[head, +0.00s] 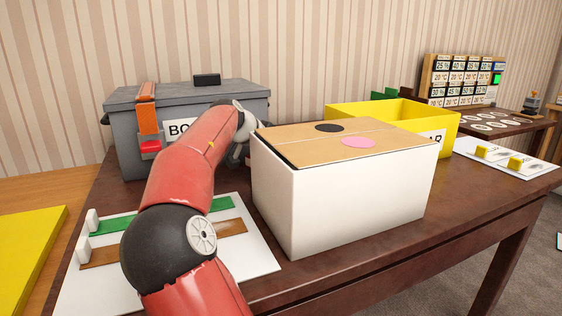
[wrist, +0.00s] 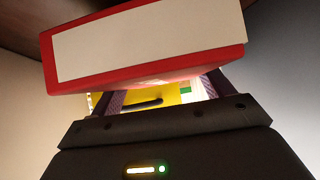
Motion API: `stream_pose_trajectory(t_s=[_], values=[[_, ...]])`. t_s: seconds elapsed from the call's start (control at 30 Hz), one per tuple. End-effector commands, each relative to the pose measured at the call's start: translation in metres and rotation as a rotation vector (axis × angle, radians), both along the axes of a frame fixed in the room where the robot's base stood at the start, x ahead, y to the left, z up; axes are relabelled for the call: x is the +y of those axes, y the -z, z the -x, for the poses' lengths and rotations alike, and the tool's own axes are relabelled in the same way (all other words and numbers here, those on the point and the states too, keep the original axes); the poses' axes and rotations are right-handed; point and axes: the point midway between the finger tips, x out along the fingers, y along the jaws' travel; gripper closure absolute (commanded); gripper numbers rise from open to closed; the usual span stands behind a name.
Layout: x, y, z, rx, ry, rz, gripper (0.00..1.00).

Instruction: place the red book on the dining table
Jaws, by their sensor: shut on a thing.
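In the wrist view the red book (wrist: 150,42), with a broad cream-white face edged in red, is between the fingers of my gripper (wrist: 163,90). My gripper is shut on it. In the head view my red arm reaches forward over the table to the left of a white box; its end drops out of sight behind that box, so neither the gripper's fingers nor the book shows there. A dark brown wooden table (head: 463,208) fills the middle of the head view; I cannot tell whether it is the dining table.
A white box (head: 340,205) with a tan top stands at the table's front. Behind are a grey lidded bin (head: 190,100) and a yellow open bin (head: 390,110). A white board (head: 255,262) with green and brown strips lies left. Bare tabletop shows at right.

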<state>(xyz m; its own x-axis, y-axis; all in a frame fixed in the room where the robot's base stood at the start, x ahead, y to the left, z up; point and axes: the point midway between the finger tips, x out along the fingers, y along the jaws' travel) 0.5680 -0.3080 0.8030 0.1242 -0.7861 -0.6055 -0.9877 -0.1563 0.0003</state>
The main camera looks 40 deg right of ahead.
Motion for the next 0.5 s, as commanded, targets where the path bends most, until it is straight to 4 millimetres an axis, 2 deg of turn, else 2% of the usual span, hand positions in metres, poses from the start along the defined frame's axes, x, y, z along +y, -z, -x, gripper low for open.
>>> stream_pose_trajectory(t_s=[0.1,0.3,0.33,0.5], values=[[0.001,0.019,0.000,0.001,-0.001,0.000,0.57],[0.000,0.021,0.000,-0.001,-0.001,0.000,0.57],[0.000,0.022,0.000,0.000,0.000,-0.001,0.19],[0.000,0.021,0.000,0.000,0.000,-0.001,0.00]])
